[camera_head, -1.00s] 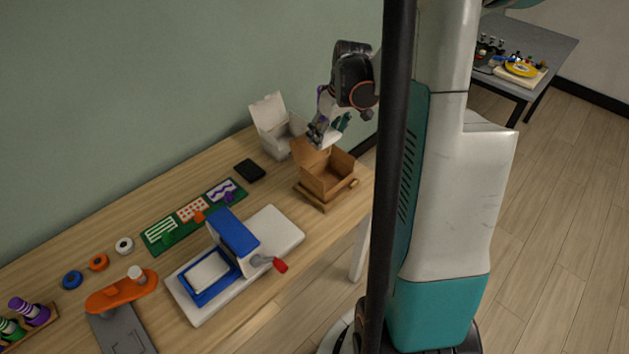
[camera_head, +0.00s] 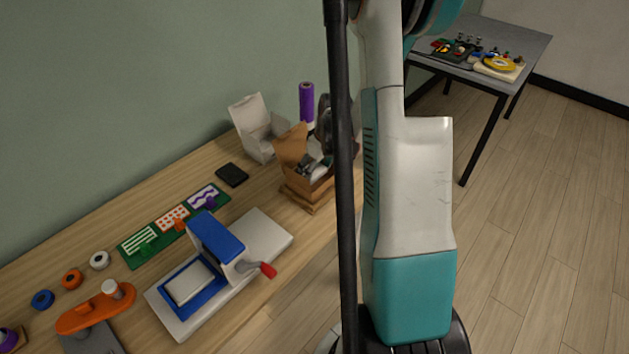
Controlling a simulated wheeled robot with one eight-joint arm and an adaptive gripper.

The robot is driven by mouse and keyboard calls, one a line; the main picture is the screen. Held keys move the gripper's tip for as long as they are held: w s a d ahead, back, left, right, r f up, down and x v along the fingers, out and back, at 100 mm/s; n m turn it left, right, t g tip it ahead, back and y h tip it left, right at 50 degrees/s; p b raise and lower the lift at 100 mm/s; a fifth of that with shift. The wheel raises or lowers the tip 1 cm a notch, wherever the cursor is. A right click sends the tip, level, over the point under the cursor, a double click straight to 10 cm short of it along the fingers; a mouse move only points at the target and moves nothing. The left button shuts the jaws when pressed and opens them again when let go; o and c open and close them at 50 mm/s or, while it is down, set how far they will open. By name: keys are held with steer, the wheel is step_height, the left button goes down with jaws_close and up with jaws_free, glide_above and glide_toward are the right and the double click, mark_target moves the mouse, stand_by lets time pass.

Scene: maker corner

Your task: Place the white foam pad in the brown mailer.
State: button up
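The brown mailer (camera_head: 293,147) is an open cardboard box with its lid raised, on a wooden base (camera_head: 297,197) at the far right end of the bench. My gripper (camera_head: 316,168) is down at the mailer's opening, its fingertips low between the walls. A pale patch shows by the fingers; I cannot tell whether it is the white foam pad or part of the gripper. My arm and black column hide the mailer's right side. A pale flat pad (camera_head: 190,283) lies in the blue frame of a press (camera_head: 218,240); I cannot tell if it is foam.
An open white box (camera_head: 257,141) and a purple roll (camera_head: 306,103) stand behind the mailer. A black square (camera_head: 231,174), a green card board (camera_head: 172,226) and an orange tape dispenser (camera_head: 96,308) lie along the bench. A grey table (camera_head: 520,42) stands at the back right.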

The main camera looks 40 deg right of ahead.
mark_target(316, 172)
step_height(316, 172, down, 4)
steer(key=shift+f+b, duration=0.2)
steer(key=shift+b, duration=0.6)
steer(key=shift+r, duration=0.1)
steer(key=shift+o, duration=1.4)
steer(key=shift+f, duration=0.2)
steer(key=shift+o, duration=0.8)
steer(key=shift+r, duration=0.1)
